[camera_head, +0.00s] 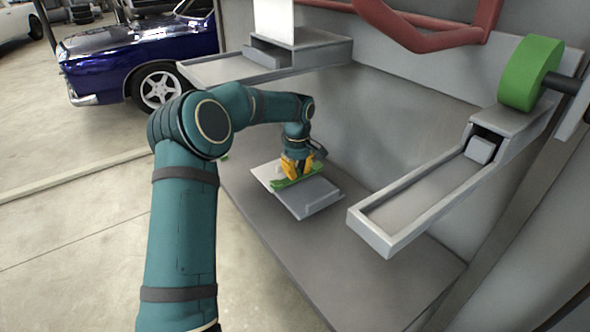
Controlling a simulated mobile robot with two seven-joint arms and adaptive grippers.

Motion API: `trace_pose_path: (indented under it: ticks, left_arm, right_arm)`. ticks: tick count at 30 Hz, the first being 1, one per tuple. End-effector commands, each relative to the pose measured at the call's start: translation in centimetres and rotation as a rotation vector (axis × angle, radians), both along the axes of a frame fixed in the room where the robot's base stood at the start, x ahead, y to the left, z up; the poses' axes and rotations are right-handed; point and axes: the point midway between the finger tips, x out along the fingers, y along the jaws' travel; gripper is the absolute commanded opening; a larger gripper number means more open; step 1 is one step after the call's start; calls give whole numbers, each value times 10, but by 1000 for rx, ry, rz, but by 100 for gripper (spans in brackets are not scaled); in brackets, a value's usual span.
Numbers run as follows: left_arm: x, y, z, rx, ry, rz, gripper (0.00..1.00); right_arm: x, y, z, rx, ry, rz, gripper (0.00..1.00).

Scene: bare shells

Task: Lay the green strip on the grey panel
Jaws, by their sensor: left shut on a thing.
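The green strip (309,177) is at the middle of the head view, low over the grey panel (313,203). My left gripper (294,174), with yellow fingers, is shut on the strip from above. The strip's middle is partly hidden by the fingers. I cannot tell whether the strip touches the panel or is just above it. The panel is a light, flat, raised plate lying on the darker grey table (365,265). My right gripper is not in view.
A grey tray chute (375,235) with a small block (480,150) stands to the right. A green wheel (528,73) is above it. Another grey fixture (240,70) stands at the back left. Red tubing (430,40) crosses the back. The table's front is clear.

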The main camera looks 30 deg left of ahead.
Motion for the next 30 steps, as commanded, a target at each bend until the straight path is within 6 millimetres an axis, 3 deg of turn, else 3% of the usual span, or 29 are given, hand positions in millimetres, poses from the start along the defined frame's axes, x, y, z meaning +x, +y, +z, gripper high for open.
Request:
trace_pose_path:
  ticks: [9,10,12,23,30]
  left_arm:
    - [1,-1,-2,0,-1,-1,0]
    - [1,-1,-2,0,-1,-1,25]
    - [1,-1,-2,0,-1,-1,45]
    - [1,-1,1,0,-1,-1,45]
    - [1,-2,29,0,-4,-1,45]
  right_arm:
    - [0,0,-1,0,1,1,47]
    - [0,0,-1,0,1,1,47]
    - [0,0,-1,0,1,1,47]
    - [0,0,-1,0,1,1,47]
    - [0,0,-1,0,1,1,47]
